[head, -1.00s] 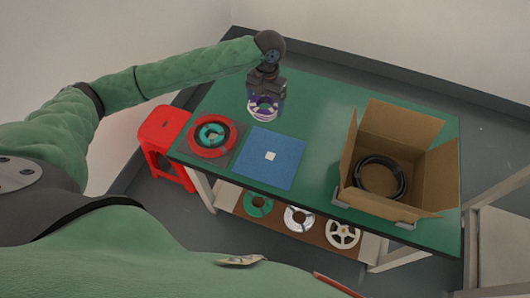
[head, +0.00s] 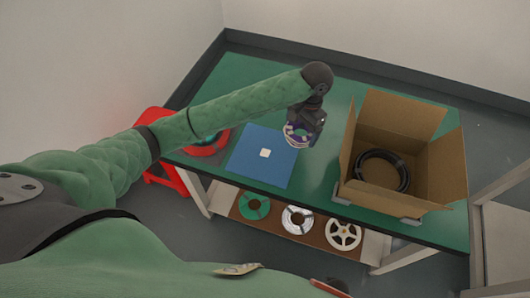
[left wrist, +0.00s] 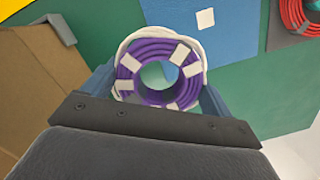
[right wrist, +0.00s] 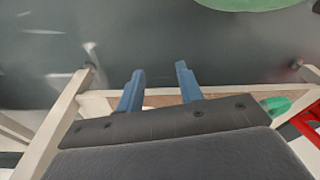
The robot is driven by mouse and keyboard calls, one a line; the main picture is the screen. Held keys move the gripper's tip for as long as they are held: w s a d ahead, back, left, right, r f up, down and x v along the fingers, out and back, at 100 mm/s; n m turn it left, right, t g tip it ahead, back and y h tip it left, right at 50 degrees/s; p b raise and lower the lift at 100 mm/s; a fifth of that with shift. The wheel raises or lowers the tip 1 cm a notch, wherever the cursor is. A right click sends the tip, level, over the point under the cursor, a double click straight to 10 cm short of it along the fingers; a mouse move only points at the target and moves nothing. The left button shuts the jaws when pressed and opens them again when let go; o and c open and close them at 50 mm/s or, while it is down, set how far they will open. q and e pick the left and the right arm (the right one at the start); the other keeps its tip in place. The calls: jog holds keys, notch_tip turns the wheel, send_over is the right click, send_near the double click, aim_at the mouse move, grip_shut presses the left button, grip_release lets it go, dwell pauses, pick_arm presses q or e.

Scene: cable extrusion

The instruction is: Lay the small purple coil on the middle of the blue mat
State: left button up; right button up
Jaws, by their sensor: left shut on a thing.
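The small purple coil (left wrist: 147,95), bound with white tape, is held between the blue fingers of my left gripper (left wrist: 158,100). In the head view the coil (head: 297,136) hangs below the left gripper (head: 302,130), just right of the blue mat (head: 280,175). The mat carries a small white square (head: 265,153) at its middle. The mat also shows at the top of the left wrist view (left wrist: 230,40). My right gripper (right wrist: 160,85) is open and empty in the right wrist view, with the floor and table frame beyond it.
An open cardboard box (head: 440,173) with a black cable coil (head: 400,172) stands on the table to the right. A red coil (head: 213,152) lies left of the mat, partly behind my arm. Several spools lie on the shelf (head: 268,222) below. A red stool (head: 163,178) stands left.

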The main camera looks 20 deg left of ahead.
pick_arm(q)
jog(key=p, duration=0.5)
send_over(264, 153)
jog(key=f, duration=0.6)
jog(key=shift+w+d+f, duration=0.1)
jog(key=shift+d+f, duration=0.15)
jog(key=shift+f, duration=0.1)
jog(key=shift+a+f+p, duration=0.1)
jog(key=shift+f+p, duration=0.65)
jog(key=shift+f, duration=1.4)
pick_arm(e)
jog(key=s+d+f, duration=0.4)
jog(key=s+f, duration=0.4)
jog(key=s, duration=0.1)
jog(key=shift+s+d+f, duration=0.15)
jog(key=shift+d+f, duration=0.1)
pick_arm(q)
jog(key=o, duration=0.9)
jog(key=shift+f, duration=0.1)
jog(key=shift+c, duration=0.2)
pick_arm(e)
jog(key=shift+s, duration=0.25)
jog(key=shift+f, duration=0.15)
